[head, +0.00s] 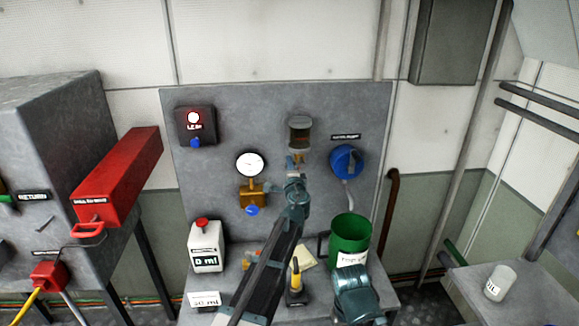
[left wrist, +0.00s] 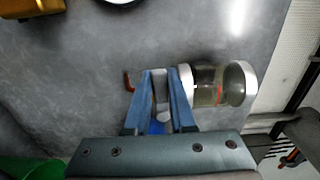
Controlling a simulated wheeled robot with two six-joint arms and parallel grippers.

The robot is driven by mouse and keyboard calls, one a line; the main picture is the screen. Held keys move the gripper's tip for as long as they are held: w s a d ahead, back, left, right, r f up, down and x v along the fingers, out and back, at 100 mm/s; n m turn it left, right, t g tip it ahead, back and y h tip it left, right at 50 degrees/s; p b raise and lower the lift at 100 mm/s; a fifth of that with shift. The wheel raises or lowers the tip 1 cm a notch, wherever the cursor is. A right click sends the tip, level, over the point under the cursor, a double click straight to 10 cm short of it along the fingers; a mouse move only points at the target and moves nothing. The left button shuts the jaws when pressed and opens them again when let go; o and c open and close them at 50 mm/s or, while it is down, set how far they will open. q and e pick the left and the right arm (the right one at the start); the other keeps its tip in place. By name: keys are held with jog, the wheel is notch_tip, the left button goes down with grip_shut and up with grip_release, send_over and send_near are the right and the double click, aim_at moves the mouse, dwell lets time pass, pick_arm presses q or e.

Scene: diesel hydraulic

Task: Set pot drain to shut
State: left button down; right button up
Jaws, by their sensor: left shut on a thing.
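The pot (head: 300,135) is a small clear bowl with a dark rim and brownish contents, fixed to the grey wall panel. In the left wrist view the pot (left wrist: 208,85) lies just right of my fingers. My left gripper (head: 295,172) is right below the pot, at its drain. In the left wrist view my left gripper (left wrist: 160,78) is shut on a small grey piece of the drain (left wrist: 161,92) at the pot's lower end. My fingers hide much of the drain, so its setting cannot be read.
A blue round device (head: 346,161) is right of the pot. A gauge (head: 250,164) with a brass valve (head: 252,195) is left. A green bucket (head: 349,238), a white can (head: 205,248) and a yellow-black tool (head: 296,280) stand on the bench below.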

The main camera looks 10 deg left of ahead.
pick_arm(q)
jog(key=shift+m, duration=0.3)
jog(key=c, duration=0.8)
grip_release()
jog(key=shift+o, duration=0.2)
jog(key=v, duration=1.4)
jog(key=shift+w, duration=0.1)
